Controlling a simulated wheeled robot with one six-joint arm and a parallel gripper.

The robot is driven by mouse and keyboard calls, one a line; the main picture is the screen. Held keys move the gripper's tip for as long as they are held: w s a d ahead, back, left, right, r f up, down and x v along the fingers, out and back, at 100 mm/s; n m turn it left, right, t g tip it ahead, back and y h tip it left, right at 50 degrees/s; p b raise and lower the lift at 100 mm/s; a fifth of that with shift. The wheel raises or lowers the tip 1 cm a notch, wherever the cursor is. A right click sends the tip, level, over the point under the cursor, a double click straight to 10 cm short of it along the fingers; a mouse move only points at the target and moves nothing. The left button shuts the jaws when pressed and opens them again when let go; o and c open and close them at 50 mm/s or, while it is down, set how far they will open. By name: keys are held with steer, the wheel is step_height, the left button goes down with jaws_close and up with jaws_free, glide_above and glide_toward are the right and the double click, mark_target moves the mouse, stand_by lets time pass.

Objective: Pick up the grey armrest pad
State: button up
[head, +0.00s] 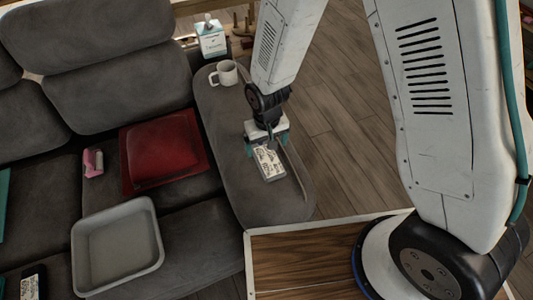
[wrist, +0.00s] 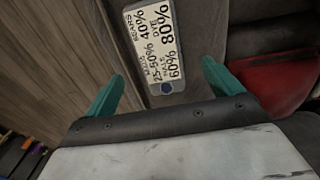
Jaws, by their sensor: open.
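The sofa's grey armrest (head: 222,125) has a broad padded top with a rounded front end. No separate loose grey pad stands out on it. A pale printed slab (head: 270,164) with black lettering lies flat on the armrest near its front end. In the wrist view the slab (wrist: 153,45) shows percent figures and a dark round spot at its near end. My gripper (head: 268,146) points down over the armrest at the slab's near side. In the wrist view its teal fingers (wrist: 162,70) are spread, with the slab between and beyond them. Nothing is held.
A white mug (head: 226,73) and a carton (head: 211,40) stand towards the armrest's back. A red cushion (head: 160,152), a pink item (head: 93,163) and a grey tray (head: 117,246) are on the sofa. Wooden floor (head: 345,120) lies open right of the armrest.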

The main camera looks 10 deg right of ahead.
mark_target(267, 156)
steer(key=f, duration=0.7)
steer(key=shift+w+f, duration=0.3)
steer(key=shift+f, duration=0.1)
steer(key=c, duration=1.1)
